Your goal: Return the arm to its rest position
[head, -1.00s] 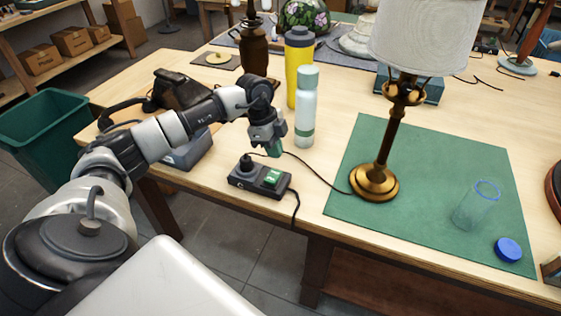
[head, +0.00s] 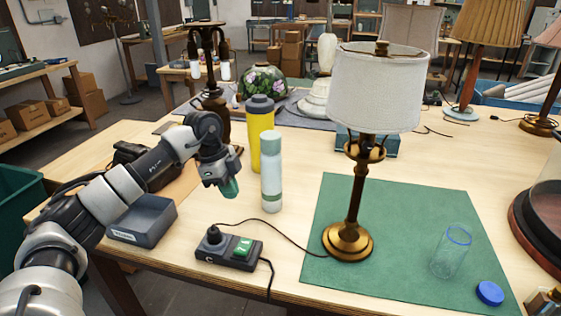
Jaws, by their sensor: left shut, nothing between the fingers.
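My left arm comes in from the left and bends down at the wrist. Its gripper (head: 229,188) is shut and empty, its greenish fingertips pointing down. It hangs above and behind the black switch box (head: 228,251), apart from it, and left of the pale green bottle (head: 271,180). The box has a green lit switch and a black plug in its left end. A cord runs from it to the brass lamp (head: 349,240), which stands upright on the green mat (head: 420,215) with its white shade (head: 377,90). My right gripper is not in view.
A yellow bottle (head: 259,135) stands behind the pale green one. A grey box (head: 142,220) sits at the table's left edge, under my arm. A clear glass jar (head: 451,255) and blue lid (head: 489,293) are on the mat's right. Bare wood lies left of the mat.

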